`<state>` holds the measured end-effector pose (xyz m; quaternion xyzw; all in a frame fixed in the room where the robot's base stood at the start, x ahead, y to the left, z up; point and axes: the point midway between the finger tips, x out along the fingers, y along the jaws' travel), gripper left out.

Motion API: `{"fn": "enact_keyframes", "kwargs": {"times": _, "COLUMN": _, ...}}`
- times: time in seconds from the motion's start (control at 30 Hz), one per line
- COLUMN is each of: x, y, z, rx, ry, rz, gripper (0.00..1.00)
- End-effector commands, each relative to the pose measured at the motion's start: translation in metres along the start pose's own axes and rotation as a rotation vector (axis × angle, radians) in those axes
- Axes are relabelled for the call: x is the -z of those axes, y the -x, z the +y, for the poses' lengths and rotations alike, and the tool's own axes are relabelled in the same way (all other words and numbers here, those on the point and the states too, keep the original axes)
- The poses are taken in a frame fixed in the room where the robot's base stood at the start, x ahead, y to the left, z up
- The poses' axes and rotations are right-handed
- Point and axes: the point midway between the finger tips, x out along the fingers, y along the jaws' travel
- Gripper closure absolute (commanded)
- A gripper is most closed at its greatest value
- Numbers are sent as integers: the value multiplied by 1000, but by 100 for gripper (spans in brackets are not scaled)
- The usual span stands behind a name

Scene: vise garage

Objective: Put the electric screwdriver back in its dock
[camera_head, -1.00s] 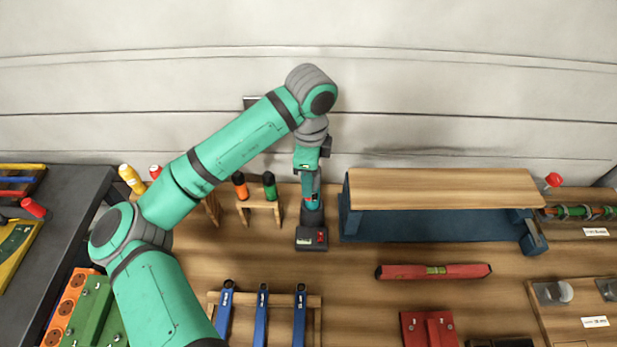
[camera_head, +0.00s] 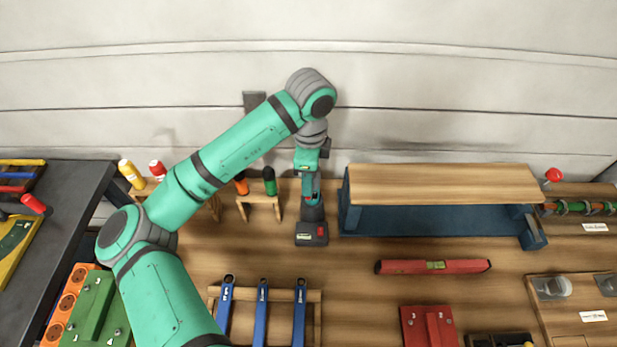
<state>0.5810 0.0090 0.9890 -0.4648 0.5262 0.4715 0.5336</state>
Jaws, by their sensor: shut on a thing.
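The electric screwdriver (camera_head: 313,211) is dark with a teal part. It stands about upright near the back of the wooden bench, left of the shelf. My gripper (camera_head: 311,190) points down from above and is shut on its upper part. The fingertips are small and partly hidden against the tool.
A wood-topped blue shelf (camera_head: 445,183) stands close on the right. A small rack with orange and green handled tools (camera_head: 259,199) is close on the left. A red level (camera_head: 433,267) and a rack of blue wrenches (camera_head: 262,309) lie in front.

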Motion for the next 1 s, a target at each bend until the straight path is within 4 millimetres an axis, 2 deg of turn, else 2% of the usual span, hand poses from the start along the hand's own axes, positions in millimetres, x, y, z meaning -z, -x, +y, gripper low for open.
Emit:
{"fn": "enact_keyframes", "kwargs": {"times": 0.53, "x": 0, "y": -6, "z": 0, "rx": 1, "ry": 0, "rz": 0, "gripper": 94}}
{"fn": "enact_keyframes", "kwargs": {"times": 0.57, "x": 0, "y": -6, "z": 0, "rx": 1, "ry": 0, "rz": -1, "gripper": 68}}
{"fn": "enact_keyframes", "kwargs": {"times": 0.63, "x": 0, "y": -6, "z": 0, "rx": 1, "ry": 0, "rz": -1, "gripper": 52}}
{"fn": "enact_keyframes", "kwargs": {"times": 0.67, "x": 0, "y": -6, "z": 0, "rx": 1, "ry": 0, "rz": 0, "gripper": 49}}
{"fn": "enact_keyframes", "kwargs": {"times": 0.87, "x": 0, "y": -6, "z": 0, "rx": 0, "ry": 0, "rz": 0, "gripper": 49}}
{"fn": "enact_keyframes", "kwargs": {"times": 0.9, "x": -1, "y": -7, "z": 0, "rx": -1, "ry": 1, "rz": 0, "gripper": 39}}
{"fn": "enact_keyframes", "kwargs": {"times": 1.0, "x": -1, "y": -7, "z": 0, "rx": 0, "ry": 2, "rz": 0, "gripper": 36}}
